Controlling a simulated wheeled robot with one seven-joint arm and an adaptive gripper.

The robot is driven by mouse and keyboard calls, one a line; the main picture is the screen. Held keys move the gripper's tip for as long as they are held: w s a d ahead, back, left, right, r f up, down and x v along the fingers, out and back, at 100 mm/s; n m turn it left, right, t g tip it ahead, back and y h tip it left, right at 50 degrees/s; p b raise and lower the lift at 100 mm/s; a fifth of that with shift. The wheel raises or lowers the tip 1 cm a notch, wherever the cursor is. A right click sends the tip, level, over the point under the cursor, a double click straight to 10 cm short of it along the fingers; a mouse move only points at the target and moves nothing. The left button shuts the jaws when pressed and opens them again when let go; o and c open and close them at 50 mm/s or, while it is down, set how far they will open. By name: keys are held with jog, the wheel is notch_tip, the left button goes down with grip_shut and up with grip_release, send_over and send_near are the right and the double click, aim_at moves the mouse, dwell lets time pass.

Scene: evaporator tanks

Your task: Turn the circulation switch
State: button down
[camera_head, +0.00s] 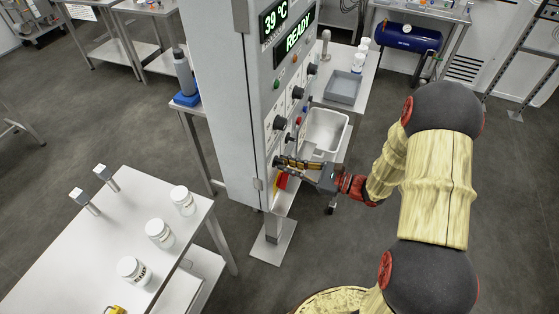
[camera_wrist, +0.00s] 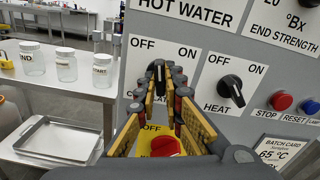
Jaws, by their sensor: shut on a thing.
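The circulation switch (camera_wrist: 158,66) is a black knob on a white OFF/ON label in the wrist view, its lower lettering partly covered by my fingers. My gripper (camera_wrist: 161,84) is closed around this knob, one finger on each side. The knob's pointer looks roughly upright, but its exact angle is partly hidden. In the head view my gripper (camera_head: 280,162) reaches from the right to the lower front of the grey control cabinet (camera_head: 226,100). The knob itself is hidden there.
The HEAT switch (camera_wrist: 231,89) sits just right, its pointer towards OFF. A red knob on yellow (camera_wrist: 164,146) lies just below my fingers. Red STOP (camera_wrist: 282,101) and blue RESET (camera_wrist: 309,107) buttons are farther right. A table with jars (camera_head: 160,233) stands left; the floor between is open.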

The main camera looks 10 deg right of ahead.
jog(key=m+p, duration=0.2)
jog(key=shift+p, duration=0.35)
jog(key=shift+m+p, duration=1.1)
jog(key=shift+p, duration=0.1)
jog(key=shift+f, duration=0.1)
